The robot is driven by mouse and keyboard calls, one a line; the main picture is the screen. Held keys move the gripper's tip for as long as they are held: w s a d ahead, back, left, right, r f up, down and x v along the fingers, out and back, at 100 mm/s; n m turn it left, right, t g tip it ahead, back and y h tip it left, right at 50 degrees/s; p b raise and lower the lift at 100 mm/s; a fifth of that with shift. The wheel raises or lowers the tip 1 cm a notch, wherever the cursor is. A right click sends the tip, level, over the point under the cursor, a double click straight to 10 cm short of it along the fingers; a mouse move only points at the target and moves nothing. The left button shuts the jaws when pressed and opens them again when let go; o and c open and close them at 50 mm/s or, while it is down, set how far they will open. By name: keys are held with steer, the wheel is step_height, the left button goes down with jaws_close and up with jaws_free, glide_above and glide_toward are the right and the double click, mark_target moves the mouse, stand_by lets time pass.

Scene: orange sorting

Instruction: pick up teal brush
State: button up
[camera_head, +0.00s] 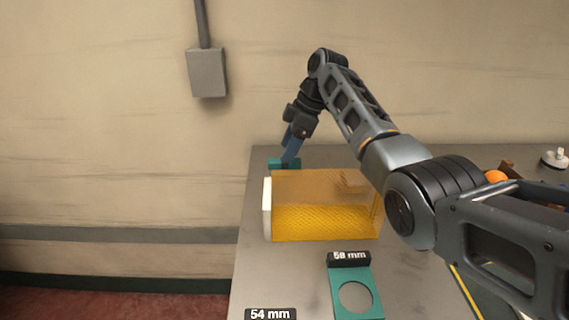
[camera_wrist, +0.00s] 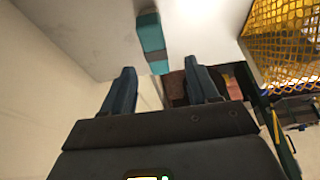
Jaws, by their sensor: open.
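The teal brush (camera_head: 275,162) lies on the grey table near its back left edge, partly hidden by my gripper (camera_head: 289,158) in the head view. In the wrist view it shows as a teal block (camera_wrist: 151,38) ahead of the fingertips, roughly in line with the gap between them. My gripper (camera_wrist: 161,77) has its two blue fingers apart, with nothing held between them. The head view does not show clearly whether a finger touches the brush.
A yellow mesh basket (camera_head: 325,222) with a white end panel stands just in front of the brush; its mesh also shows in the wrist view (camera_wrist: 283,38). A teal gauge plate (camera_head: 369,285) labelled 58 mm lies nearer. An orange (camera_head: 495,177) is at the right.

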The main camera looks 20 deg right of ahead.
mark_target(285, 167)
steer(key=x, duration=0.3)
steer(key=d+x, duration=0.1)
steer(key=x, duration=0.1)
steer(key=shift+w+a+f+p, duration=0.15)
steer(key=shift+f+p, duration=0.25)
steer(key=shift+f, duration=0.05)
steer(key=shift+c, duration=0.2)
steer(key=c, duration=1)
steer(key=shift+r, duration=0.1)
